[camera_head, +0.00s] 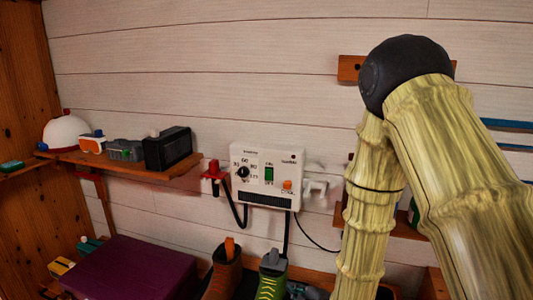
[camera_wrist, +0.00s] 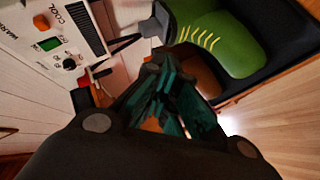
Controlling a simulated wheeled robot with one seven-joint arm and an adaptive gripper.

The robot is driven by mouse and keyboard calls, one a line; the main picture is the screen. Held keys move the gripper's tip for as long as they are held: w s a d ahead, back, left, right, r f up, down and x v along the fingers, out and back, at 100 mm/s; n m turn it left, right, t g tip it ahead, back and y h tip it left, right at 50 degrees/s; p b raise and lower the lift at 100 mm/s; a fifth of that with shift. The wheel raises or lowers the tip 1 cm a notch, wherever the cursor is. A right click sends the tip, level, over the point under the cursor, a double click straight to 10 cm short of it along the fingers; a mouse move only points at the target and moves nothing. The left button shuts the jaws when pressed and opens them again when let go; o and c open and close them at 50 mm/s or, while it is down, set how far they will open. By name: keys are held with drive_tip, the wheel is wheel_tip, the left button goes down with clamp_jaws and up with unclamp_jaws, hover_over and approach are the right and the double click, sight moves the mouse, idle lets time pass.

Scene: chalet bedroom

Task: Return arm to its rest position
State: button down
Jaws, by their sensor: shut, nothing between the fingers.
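My arm, covered in a bamboo-like pattern with a dark elbow joint, rises on the right of the head view and bends down. My gripper is outside the head view or hidden there. In the wrist view my gripper (camera_wrist: 166,72) shows dark fingers with teal inner parts, drawn together with nothing held. Beyond the fingers is a green shoe (camera_wrist: 232,42) with yellow laces. A white control panel (camera_wrist: 65,38) is at the upper left of that view. I cannot tell the exact gap between the fingertips and the shoe.
In the head view, the white panel (camera_head: 266,176) hangs on the plank wall. A shelf (camera_head: 120,165) at left holds a black box (camera_head: 168,149) and small items. Below stand a brown shoe (camera_head: 222,275), the green shoe (camera_head: 271,278) and a purple box (camera_head: 135,270). A cable hangs beside my arm.

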drive_tip(key=s+d+f+m+g+h, duration=0.2)
drive_tip(key=s+d+f+m+g, duration=0.15)
drive_tip(key=s+f, duration=0.45)
drive_tip(key=s+d+f+m+g+h, duration=0.15)
drive_tip(key=s+d+f+m, duration=0.35)
drive_tip(key=f, duration=0.6)
drive_tip(key=s+d+f+m+g, duration=0.2)
drive_tip(key=s+f, duration=0.1)
drive_tip(key=s, duration=0.4)
drive_tip(key=s+d+f+m+g+h, duration=0.1)
drive_tip(key=s+f+m+g, duration=0.2)
drive_tip(key=s, duration=0.5)
drive_tip(key=s+d+f+m+g, duration=0.2)
drive_tip(key=s+f+m, duration=0.1)
drive_tip(key=s, duration=0.5)
drive_tip(key=shift+d+f, duration=0.3)
drive_tip(key=shift+f, duration=0.55)
